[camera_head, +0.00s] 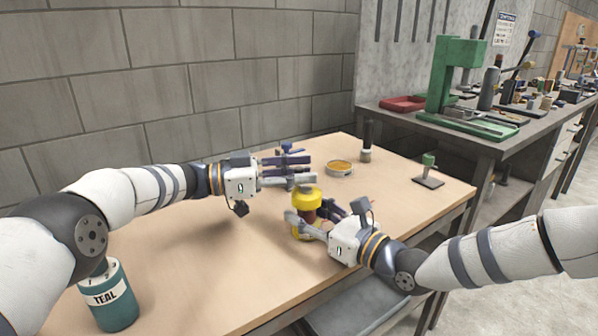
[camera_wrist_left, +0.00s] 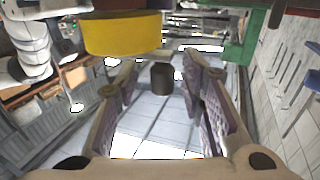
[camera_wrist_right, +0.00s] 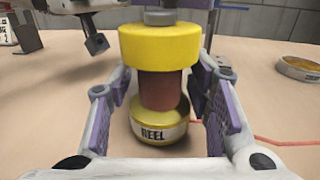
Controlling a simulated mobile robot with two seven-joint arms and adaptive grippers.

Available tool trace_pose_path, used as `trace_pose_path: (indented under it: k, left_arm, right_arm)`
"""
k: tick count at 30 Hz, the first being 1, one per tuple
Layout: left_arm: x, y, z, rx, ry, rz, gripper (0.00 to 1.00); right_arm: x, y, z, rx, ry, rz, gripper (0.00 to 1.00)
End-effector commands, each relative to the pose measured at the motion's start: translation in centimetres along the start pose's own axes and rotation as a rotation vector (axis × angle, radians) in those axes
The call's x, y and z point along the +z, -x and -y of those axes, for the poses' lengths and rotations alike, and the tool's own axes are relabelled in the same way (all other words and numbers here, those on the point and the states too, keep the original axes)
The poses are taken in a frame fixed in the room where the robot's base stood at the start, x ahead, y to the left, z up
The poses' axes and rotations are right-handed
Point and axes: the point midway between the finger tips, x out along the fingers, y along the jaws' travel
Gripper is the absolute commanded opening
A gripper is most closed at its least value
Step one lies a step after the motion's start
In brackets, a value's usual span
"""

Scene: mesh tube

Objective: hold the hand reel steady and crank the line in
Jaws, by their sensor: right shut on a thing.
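The hand reel (camera_head: 307,197) stands upright on the table. It has yellow flanges, a red-brown core and a lower flange labelled REEL in the right wrist view (camera_wrist_right: 158,47). My right gripper (camera_head: 318,222) is shut on the reel, with a finger on each side. A red line (camera_wrist_right: 285,142) runs from the reel to the right in that view. My left gripper (camera_head: 300,171) is open above and behind the reel. The left wrist view shows a dark cylinder (camera_wrist_left: 162,78) between its parted fingers. I cannot tell whether this is the crank's knob. The crank arm is not clearly visible.
A round tin with orange contents (camera_head: 340,168), a dark-topped bottle (camera_head: 367,140) and a green-handled stand (camera_head: 429,170) are behind and right of the reel. A teal canister (camera_head: 108,297) stands at the near left. The table (camera_head: 210,275) is clear in front.

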Motion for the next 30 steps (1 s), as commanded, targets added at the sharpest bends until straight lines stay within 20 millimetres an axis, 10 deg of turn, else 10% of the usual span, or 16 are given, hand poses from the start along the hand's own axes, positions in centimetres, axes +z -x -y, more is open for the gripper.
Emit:
trace_pose_path:
  k: [16,30]
  left_arm:
    - [0.0,11.1,0.0,0.0,-0.001,0.0,0.36]
    - [-1.7,10.7,-0.2,0.004,0.029,-0.087,0.36]
  right_arm:
    - [0.0,0.0,0.0,0.001,0.0,0.0,0.14]
    - [0.0,0.0,0.0,0.0,0.001,0.001,0.14]
